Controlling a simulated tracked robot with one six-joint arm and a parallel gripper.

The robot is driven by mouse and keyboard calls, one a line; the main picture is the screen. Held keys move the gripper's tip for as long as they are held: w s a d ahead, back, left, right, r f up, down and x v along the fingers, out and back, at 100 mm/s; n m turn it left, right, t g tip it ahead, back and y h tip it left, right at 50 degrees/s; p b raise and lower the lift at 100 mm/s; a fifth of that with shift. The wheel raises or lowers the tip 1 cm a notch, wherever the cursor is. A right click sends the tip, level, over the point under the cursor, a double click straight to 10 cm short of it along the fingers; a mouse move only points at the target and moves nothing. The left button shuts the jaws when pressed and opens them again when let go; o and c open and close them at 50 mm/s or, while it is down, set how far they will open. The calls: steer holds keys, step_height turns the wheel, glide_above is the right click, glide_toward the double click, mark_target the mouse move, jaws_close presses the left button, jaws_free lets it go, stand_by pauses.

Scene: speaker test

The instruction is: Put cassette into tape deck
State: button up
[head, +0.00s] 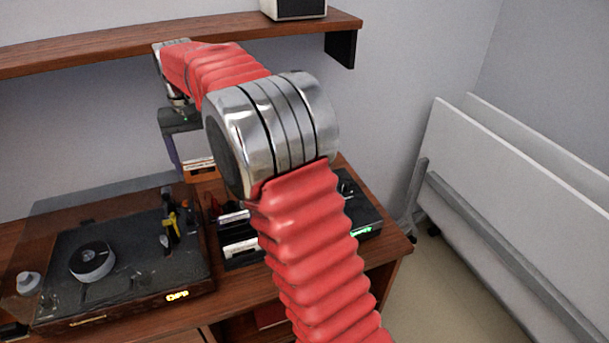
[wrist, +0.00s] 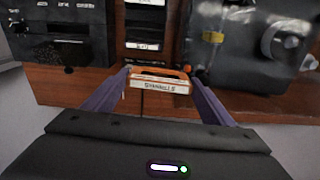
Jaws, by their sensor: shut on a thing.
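My gripper (head: 197,168) hangs above the wooden desk, between the turntable and the dark deck. In the wrist view its two purple fingers (wrist: 158,76) are shut on a cassette (wrist: 160,85) with an orange edge and a white label with dark lettering. The cassette also shows in the head view (head: 201,174), below the gripper. The likely tape deck, a dark box with a slot (wrist: 68,40), is at the upper left in the wrist view. In the head view it is at the right (head: 362,212), with a green display, partly hidden by my arm.
A black cassette rack (wrist: 146,28) stands between the deck and the turntable. The turntable (head: 130,250), with a clear raised lid, fills the desk's left side. A wooden shelf (head: 110,52) runs above. White panels (head: 520,210) lean at the right.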

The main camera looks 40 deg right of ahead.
steer(key=s+d+f, duration=0.2)
steer(key=s+d, duration=0.2)
steer(key=d, duration=0.3)
steer(key=s+d+f, duration=0.3)
steer(key=s+d, duration=0.1)
steer(key=d, duration=0.4)
steer(key=s+d+f+t, duration=0.1)
steer(key=s+d+f, duration=0.2)
steer(key=d, duration=0.4)
steer(key=shift+s+d+n, duration=0.2)
steer(key=shift+s+n, duration=0.1)
steer(key=shift+s, duration=0.25)
steer(key=shift+f, duration=0.25)
steer(key=shift+f, duration=2.05)
steer(key=shift+f, duration=1.1)
steer(key=o, duration=1.1)
